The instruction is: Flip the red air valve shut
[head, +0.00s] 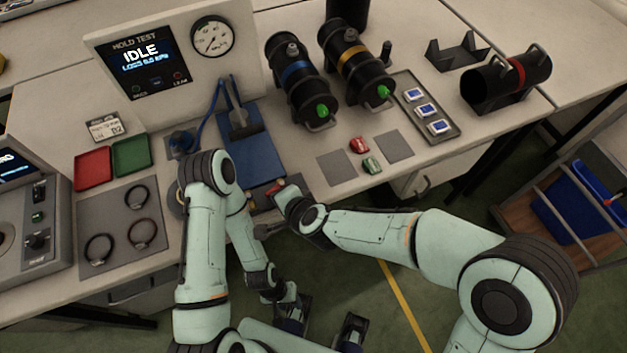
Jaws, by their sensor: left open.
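A small red part, which looks like the air valve's handle (278,187), shows at the front of the blue fixture (246,152), close against my right arm. The arm crosses just beside it, and I cannot tell whether the valve is open or shut. My left gripper (322,321) is open and empty, low in front of the bench over the floor, well away from the red part. My right arm reaches in from the right to the bench's front edge. Its gripper is not visible.
A display reading IDLE (142,62) and a gauge (212,37) stand behind the fixture. Black cylinders with blue (297,72) and yellow (352,60) bands stand to its right. Red (93,168) and green (131,157) trays and several rings lie left. Red and green pieces lie right.

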